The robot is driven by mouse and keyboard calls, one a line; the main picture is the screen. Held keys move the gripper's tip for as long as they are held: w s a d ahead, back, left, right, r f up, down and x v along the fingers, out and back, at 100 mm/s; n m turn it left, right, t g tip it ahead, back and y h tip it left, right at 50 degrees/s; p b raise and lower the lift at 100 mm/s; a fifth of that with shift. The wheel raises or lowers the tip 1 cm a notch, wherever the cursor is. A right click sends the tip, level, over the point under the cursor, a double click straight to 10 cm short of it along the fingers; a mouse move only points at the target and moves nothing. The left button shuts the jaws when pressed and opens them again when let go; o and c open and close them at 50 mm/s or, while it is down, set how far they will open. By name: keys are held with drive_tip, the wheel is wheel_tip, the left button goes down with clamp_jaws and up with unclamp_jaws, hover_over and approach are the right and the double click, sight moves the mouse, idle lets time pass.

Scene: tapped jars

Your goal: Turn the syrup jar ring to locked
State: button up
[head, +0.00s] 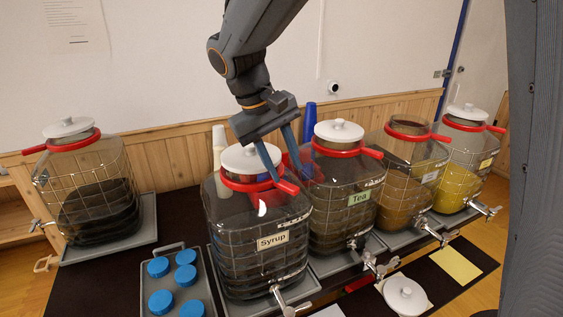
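The syrup jar (235,222) stands front centre, with dark contents, a "Syrup" label, a white lid (250,157) and a tap at its lower front. Its red ring (232,182) circles the neck, and the ring's handle (287,187) points to the front right. My gripper (290,180) comes down from above at the jar's right side. Its two blue fingers are apart, with their tips close to the handle, one on each side in this view. I cannot tell whether either finger touches it. Any ring markings are not readable.
The tea jar (345,215) stands close on the right, with two more jars beyond; the nearer has no lid. A loose white lid (405,293) lies in front. A tray (190,262) of blue caps is left of the syrup jar. Another dark jar (112,165) stands far left.

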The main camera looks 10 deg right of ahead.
sight(294, 187)
drive_tip(key=shift+b+x, duration=1.8)
drive_tip(key=shift+x, duration=0.5)
drive_tip(key=shift+f, duration=0.1)
drive_tip(key=shift+d+f, duration=0.2)
drive_tip(key=shift+f, duration=0.1)
drive_tip(key=shift+d+f+b, duration=0.15)
drive_tip(key=shift+f+b, duration=0.2)
drive_tip(key=shift+f, duration=0.2)
